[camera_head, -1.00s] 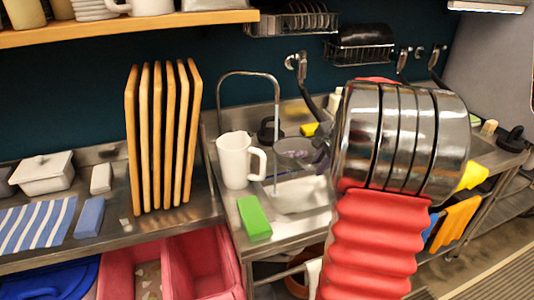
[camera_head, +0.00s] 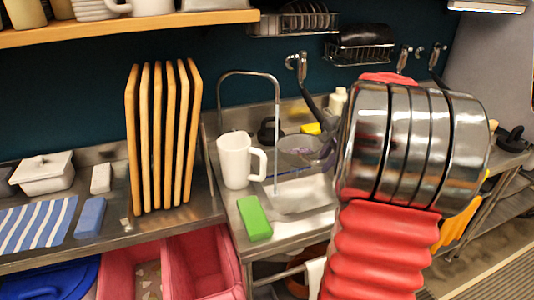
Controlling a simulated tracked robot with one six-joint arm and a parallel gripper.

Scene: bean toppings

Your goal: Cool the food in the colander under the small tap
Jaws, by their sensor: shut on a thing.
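A grey bowl-shaped vessel (camera_head: 298,152), which looks like the colander, is held above the sink basin (camera_head: 300,196). My gripper (camera_head: 327,152) is shut on its right side, mostly hidden behind my red and chrome arm. The small tap (camera_head: 249,73) is a thin arched pipe at the back of the sink. A thin stream of water (camera_head: 276,125) falls from it, past or at the vessel's left edge. I cannot tell whether the water enters it. The food inside is not clear to see.
A white jug (camera_head: 236,160) stands close left of the stream. A green sponge (camera_head: 254,217) lies at the sink's front left. Upright wooden boards (camera_head: 163,140) stand further left. A black tap handle (camera_head: 268,131) and yellow sponge (camera_head: 311,128) are behind the vessel.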

